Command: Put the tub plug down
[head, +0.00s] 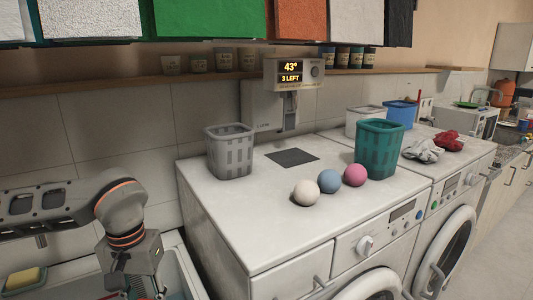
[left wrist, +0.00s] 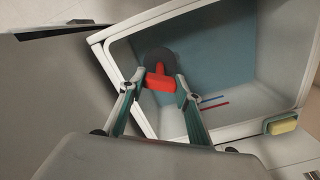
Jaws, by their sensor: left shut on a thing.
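The tub plug (left wrist: 161,77) has a red handle and a dark round disc. It shows in the left wrist view between the fingertips of my left gripper (left wrist: 160,82), which is shut on the red handle. The plug is over the inside of the tub (left wrist: 117,48); I cannot tell whether its disc touches the bottom. In the head view the left gripper (head: 135,287) is at the lower left over the tub (head: 178,262), and the plug is hidden there. My right gripper is not in view.
A yellow sponge (left wrist: 283,124) sits on the tub's rim. Right of the tub, a white washer top (head: 240,208) holds a grey basket (head: 230,152), a teal basket (head: 379,150) and white, blue and pink balls (head: 329,181). Red and blue marks (left wrist: 213,102) line the tub's inside.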

